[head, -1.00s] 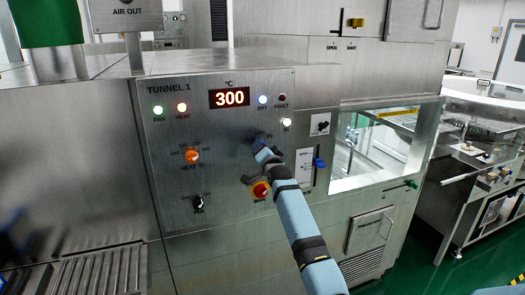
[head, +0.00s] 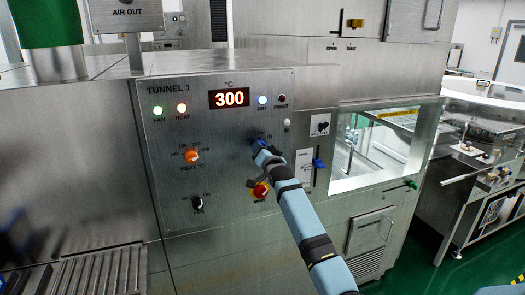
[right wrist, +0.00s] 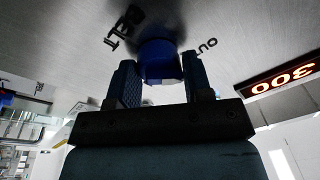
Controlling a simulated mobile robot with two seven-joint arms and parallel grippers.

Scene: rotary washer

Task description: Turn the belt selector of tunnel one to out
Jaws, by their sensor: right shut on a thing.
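The belt selector is a blue knob on the steel Tunnel 1 panel (head: 165,130). Which label the knob points to cannot be made out. My left gripper is not in view.
The orange heat knob (head: 191,156) and the black fan knob (head: 197,203) are to the left. The blue-handled slider (head: 319,164) and the glass window (head: 380,150) are to the right.

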